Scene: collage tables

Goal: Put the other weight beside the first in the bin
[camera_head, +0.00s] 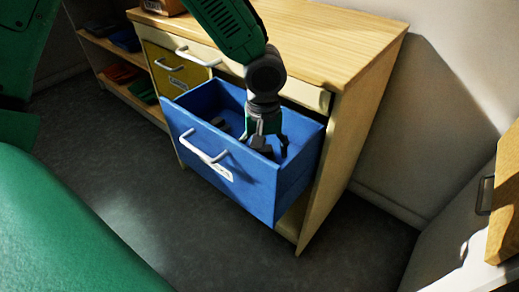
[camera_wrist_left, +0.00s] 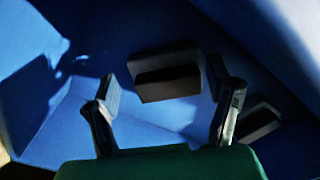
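The blue drawer (camera_head: 225,158), which looks like the bin, is pulled out of the wooden cabinet. My left gripper (camera_head: 270,140) reaches down into it from above. In the left wrist view its fingers (camera_wrist_left: 164,88) are apart, on either side of a dark block-shaped weight (camera_wrist_left: 168,83), with a gap visible at the left finger. Another dark block (camera_wrist_left: 255,120) lies beyond the right finger, partly hidden by it. In the head view a small dark weight (camera_head: 221,124) lies on the drawer floor left of the gripper. My right gripper is out of view.
The drawer's front wall and handle (camera_head: 205,147) stand close to the gripper. A yellow drawer (camera_head: 178,75) is left of it, and open shelves (camera_head: 125,75) are further left. A white unit (camera_head: 455,255) stands at the lower right. The floor between is clear.

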